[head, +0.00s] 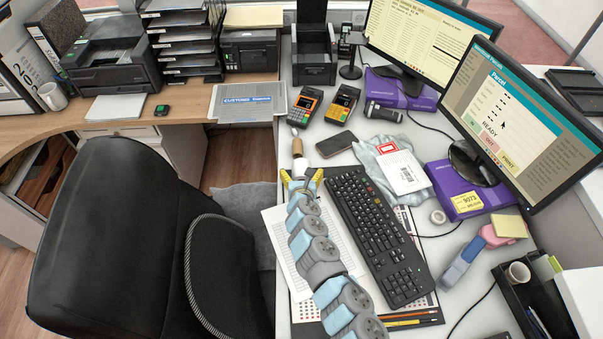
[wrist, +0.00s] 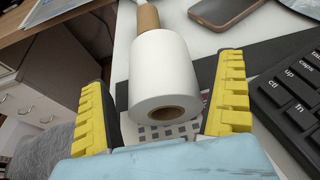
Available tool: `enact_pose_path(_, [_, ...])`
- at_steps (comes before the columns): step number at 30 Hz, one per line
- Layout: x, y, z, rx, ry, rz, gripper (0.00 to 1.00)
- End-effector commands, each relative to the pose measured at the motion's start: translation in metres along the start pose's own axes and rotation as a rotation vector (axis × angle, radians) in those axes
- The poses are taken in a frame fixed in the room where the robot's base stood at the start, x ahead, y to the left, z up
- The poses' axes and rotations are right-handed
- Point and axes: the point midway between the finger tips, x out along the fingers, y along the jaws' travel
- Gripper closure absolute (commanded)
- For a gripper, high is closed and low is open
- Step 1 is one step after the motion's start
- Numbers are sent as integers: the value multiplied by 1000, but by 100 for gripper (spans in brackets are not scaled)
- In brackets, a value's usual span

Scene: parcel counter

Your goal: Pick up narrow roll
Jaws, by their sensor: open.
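A white paper roll (wrist: 160,85) with a brown core lies between the yellow fingers of my gripper (wrist: 165,72), its core end facing the wrist camera. It also shows in the head view (head: 300,167), at the tip of my arm. My gripper (head: 301,177) is open, with a visible gap between each finger and the roll. A brown cylinder (wrist: 147,18) lies just beyond the white roll. A small pale ring-shaped roll (head: 438,217) lies farther right, beside the purple box. I cannot tell for certain which roll is the narrow one.
A black keyboard (head: 380,235) lies close to the right of my gripper. A phone (head: 336,144) and card terminals (head: 305,105) are beyond it. A black chair (head: 120,240) stands left of the counter edge. A purple box (head: 465,190) and monitors (head: 520,110) stand right.

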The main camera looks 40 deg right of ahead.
Motion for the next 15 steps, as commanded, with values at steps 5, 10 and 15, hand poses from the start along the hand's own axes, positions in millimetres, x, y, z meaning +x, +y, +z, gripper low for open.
enact_pose_path(5, [6, -2, -2, -1, 3, -3, 1])
enact_pose_path(10, [7, -1, -2, -2, 2, -2, 1])
enact_pose_path(15, [6, -1, -1, -2, 2, -1, 24])
